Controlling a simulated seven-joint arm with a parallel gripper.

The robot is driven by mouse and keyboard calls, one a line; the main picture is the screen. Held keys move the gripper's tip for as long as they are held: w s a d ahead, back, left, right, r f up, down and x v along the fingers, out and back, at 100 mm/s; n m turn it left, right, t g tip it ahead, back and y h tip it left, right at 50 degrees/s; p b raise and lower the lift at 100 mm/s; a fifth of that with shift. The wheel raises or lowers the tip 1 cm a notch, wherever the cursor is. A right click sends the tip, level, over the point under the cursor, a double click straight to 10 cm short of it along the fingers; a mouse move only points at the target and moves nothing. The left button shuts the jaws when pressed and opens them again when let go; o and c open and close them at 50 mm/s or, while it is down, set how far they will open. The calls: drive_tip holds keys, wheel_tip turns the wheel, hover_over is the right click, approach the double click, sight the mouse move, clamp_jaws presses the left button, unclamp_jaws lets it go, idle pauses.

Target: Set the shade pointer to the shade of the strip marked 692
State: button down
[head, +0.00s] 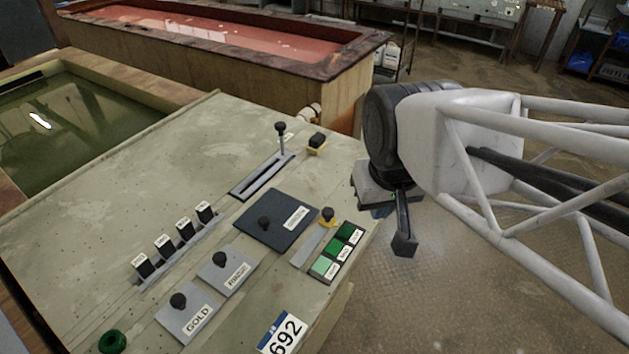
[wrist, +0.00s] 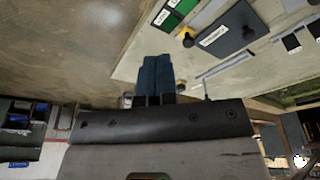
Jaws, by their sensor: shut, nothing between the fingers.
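The shade pointer (head: 328,216), a yellow piece with a dark knob, sits at the far end of a short grey track (head: 309,246), beside the dark end of the swatch block. The swatches (head: 338,251) run from light green at the near end to dark green at the far end; their labels are too small to read. The pointer (wrist: 187,38) and swatches (wrist: 172,17) also show in the wrist view. A white-and-blue tag marked 692 (head: 283,335) lies at the near panel edge, partly cut off; no green shows on it. My gripper (head: 404,242) is shut and empty, right of the panel, apart from everything.
Vats stand behind. Open floor lies right.

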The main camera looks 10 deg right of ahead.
sight(328, 211)
drive_tip(key=c, duration=1.8)
unclamp_jaws()
drive_tip(key=shift+o, duration=1.2)
drive_tip(key=o, duration=0.5)
drive_tip(key=shift+w+a+f, duration=0.15)
drive_tip(key=shift+w, duration=0.45)
drive_tip(key=shift+o, duration=1.1)
drive_tip(key=w+a+f+g, duration=0.1)
drive_tip(key=w+f, duration=0.1)
drive_tip(key=w, duration=0.2)
drive_tip(key=w+a+f, duration=0.1)
drive_tip(key=w+f, duration=0.1)
drive_tip(key=w, duration=0.2)
drive_tip(key=w+a+f+g, duration=0.1)
drive_tip(key=w+a+f, duration=0.1)
drive_tip(key=w, duration=0.2)
drive_tip(key=shift+a+g, duration=0.1)
drive_tip(key=shift+g, duration=0.2)
drive_tip(key=shift+f, duration=0.1)
drive_tip(key=shift+f, duration=3.8)
clamp_jaws()
